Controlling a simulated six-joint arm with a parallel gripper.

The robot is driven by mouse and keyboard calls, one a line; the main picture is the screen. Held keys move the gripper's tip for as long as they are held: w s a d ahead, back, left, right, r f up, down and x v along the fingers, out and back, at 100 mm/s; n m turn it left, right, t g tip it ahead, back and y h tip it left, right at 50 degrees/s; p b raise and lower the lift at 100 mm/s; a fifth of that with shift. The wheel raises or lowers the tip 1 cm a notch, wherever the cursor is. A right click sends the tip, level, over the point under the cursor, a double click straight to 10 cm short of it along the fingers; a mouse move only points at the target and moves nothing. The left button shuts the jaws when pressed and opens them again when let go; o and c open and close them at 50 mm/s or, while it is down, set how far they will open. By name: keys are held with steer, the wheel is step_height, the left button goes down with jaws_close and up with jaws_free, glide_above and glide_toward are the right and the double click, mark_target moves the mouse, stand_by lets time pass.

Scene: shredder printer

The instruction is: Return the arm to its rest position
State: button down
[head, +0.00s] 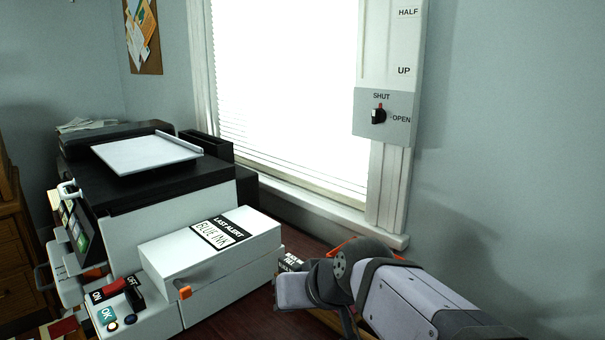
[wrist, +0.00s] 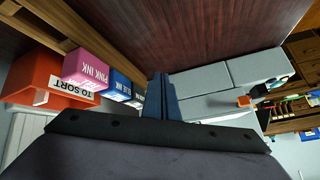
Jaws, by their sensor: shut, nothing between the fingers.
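My gripper (wrist: 161,96) shows in the wrist view with its two dark blue fingers pressed together and nothing between them. In the head view my arm reaches in from the lower right, with its wrist near the right side of the printer. The fingertips cannot be made out there. The white and black printer (head: 160,229) fills the left of the head view. Its pale side shows to the right of my fingers in the wrist view (wrist: 203,78).
An orange-red "TO SORT" bin (wrist: 32,75) lies left of my fingers, with a pink ink box (wrist: 86,68) and blue ink boxes (wrist: 121,86). The dark red desk (wrist: 190,30) has bare room. A window (head: 285,90) and a shut/open switch panel (head: 384,118) stand behind.

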steer(key=s+d+r+m+g+h+p, duration=0.2)
steer(key=s+d+g+h+p, duration=0.2)
steer(key=s+d+p, duration=1.3)
steer(key=s+g+p, duration=0.1)
steer(key=g+p, duration=0.2)
steer(key=p, duration=0.4)
steer(key=shift+s+r+m+h, duration=0.15)
steer(key=shift+r+m+h, duration=0.15)
steer(key=shift+m, duration=0.1)
